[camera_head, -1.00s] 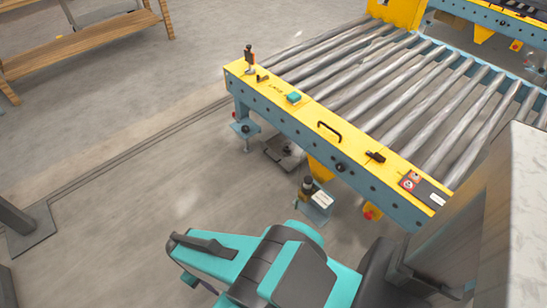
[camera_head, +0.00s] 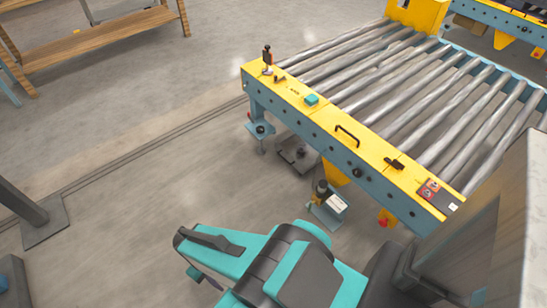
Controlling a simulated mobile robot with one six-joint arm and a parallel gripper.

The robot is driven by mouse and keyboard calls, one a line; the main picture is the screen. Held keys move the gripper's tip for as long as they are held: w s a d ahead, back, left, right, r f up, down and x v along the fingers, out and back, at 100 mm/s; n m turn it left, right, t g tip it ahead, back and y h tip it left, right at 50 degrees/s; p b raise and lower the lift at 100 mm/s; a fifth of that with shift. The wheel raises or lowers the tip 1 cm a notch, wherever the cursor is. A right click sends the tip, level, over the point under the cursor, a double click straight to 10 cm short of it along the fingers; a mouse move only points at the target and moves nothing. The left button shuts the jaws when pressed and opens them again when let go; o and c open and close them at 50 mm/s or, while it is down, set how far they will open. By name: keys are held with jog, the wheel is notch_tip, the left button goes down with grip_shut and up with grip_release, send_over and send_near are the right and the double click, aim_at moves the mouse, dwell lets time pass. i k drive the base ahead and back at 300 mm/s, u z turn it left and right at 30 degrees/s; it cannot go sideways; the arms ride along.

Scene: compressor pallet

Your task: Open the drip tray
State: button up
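A flat grey tray (camera_head: 298,153) with a small dark knob lies low under the near edge of the roller conveyor. It looks like the drip tray, and its far part is hidden beneath the conveyor frame. Whether it is pulled out at all I cannot tell. My teal and dark grey arm (camera_head: 290,265) fills the bottom middle of the view, apart from the tray. I cannot make out my gripper's fingers in this view.
The roller conveyor (camera_head: 400,210) has a yellow top rail with a black handle (camera_head: 347,135) and small fittings. A small device (camera_head: 326,203) stands on the floor beside the tray. A wooden bench (camera_head: 100,35) is at the back left. The floor at left is mostly clear.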

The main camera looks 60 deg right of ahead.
aim_at(294, 150)
jog(key=i, duration=0.9)
jog(key=z, duration=0.05)
